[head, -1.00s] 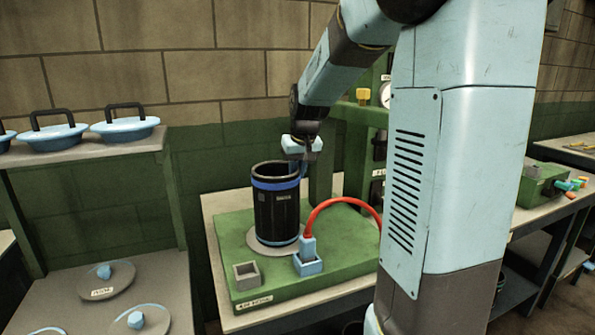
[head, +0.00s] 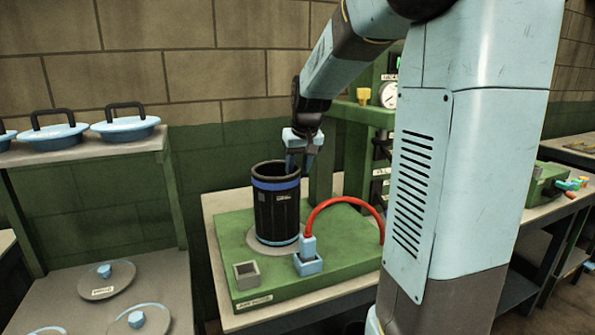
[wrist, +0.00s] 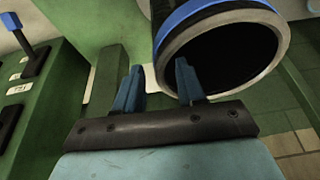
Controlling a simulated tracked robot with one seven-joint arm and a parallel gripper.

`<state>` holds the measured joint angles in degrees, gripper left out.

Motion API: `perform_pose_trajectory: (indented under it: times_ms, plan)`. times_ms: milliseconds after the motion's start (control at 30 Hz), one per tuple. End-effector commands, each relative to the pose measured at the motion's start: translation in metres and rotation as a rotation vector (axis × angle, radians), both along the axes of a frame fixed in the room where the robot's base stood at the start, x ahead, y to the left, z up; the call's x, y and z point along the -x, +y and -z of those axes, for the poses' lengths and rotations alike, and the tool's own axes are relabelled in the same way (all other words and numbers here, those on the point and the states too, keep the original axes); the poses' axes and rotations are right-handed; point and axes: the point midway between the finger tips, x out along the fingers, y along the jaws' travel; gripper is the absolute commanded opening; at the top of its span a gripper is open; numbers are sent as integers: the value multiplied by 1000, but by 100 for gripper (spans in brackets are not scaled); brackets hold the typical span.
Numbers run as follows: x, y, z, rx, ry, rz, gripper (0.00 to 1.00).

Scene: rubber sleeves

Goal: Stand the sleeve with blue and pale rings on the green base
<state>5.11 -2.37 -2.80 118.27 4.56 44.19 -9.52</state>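The sleeve (head: 277,210) is a black upright cylinder with a blue ring near its top and a thin pale ring near its foot. It stands on a round grey plate on the green base (head: 340,262). My gripper (head: 302,166) is at the right side of the sleeve's rim, pointing down. I cannot tell whether a finger touches the rim.
A red hose (head: 345,202) arches from a blue socket block (head: 308,264) on the base. A small grey square cup (head: 246,274) stands at the base's front left. A green press frame with a gauge (head: 388,95) is behind. Blue lids (head: 125,128) sit on a shelf at left.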

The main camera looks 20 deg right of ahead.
Motion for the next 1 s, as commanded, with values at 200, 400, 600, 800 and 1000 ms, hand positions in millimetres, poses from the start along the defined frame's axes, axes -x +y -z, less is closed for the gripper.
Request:
perform_pose_trajectory:
  times_ms: [200,400,600,800,1000]
  plan:
    - [15,-1,-42,1,-5,0,39]
    - [27,-1,-74,1,-5,0,39]
    - [34,-1,-92,1,-2,0,39]
    - [52,5,-98,1,-11,-3,39]
    - [112,25,-93,3,-44,-7,39]
